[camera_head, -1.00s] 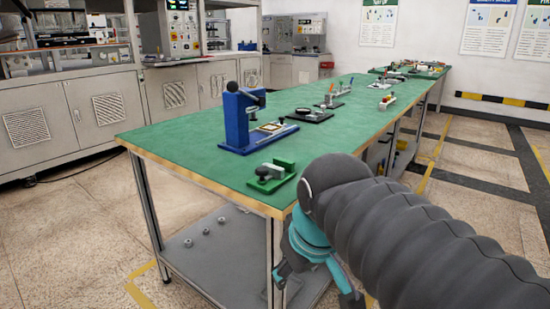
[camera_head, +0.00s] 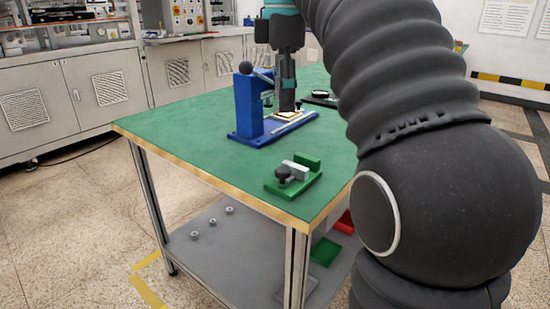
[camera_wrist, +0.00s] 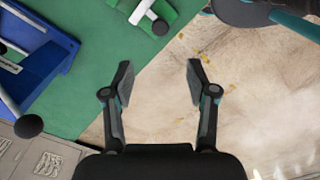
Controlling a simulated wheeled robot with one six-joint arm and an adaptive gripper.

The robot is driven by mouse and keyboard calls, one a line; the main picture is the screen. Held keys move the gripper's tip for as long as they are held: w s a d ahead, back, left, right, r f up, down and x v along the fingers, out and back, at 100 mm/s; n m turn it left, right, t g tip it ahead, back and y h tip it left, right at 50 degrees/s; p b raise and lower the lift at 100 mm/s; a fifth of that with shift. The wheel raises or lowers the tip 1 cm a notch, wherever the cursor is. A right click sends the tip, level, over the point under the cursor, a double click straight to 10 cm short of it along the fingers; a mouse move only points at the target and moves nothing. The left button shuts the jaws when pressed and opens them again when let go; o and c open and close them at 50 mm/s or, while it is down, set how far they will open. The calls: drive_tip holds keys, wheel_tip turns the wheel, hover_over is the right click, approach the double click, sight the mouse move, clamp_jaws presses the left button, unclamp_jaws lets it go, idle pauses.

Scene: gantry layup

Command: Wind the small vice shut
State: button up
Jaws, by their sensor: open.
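The small vice (camera_head: 307,182) is green with a grey jaw block and a dark round knob (camera_head: 283,173). It sits near the front corner of the green table in the head view. It also shows at the top edge of the wrist view (camera_wrist: 141,10), partly cut off, with its knob (camera_wrist: 160,27) toward the fingers. My gripper (camera_wrist: 160,80) is open and empty, apart from the vice, with bare floor showing between its fingers. In the head view, my gripper (camera_head: 287,103) points down and overlaps the blue press in the picture.
The blue press (camera_head: 243,105) stands behind the vice, with a black ball lever; it also fills the left of the wrist view (camera_wrist: 38,80). The table's wooden edge (camera_head: 215,187) runs in front. A grey lower shelf (camera_head: 225,245) holds small parts. Table left of the vice is clear.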

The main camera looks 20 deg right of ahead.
sight(284, 170)
wheel_tip(284, 170, down, 14)
drive_tip(key=b, duration=0.6)
drive_tip(key=shift+r+b, duration=0.15)
drive_tip(key=shift+b, duration=0.25)
drive_tip(key=shift+c, duration=0.3)
clamp_jaws()
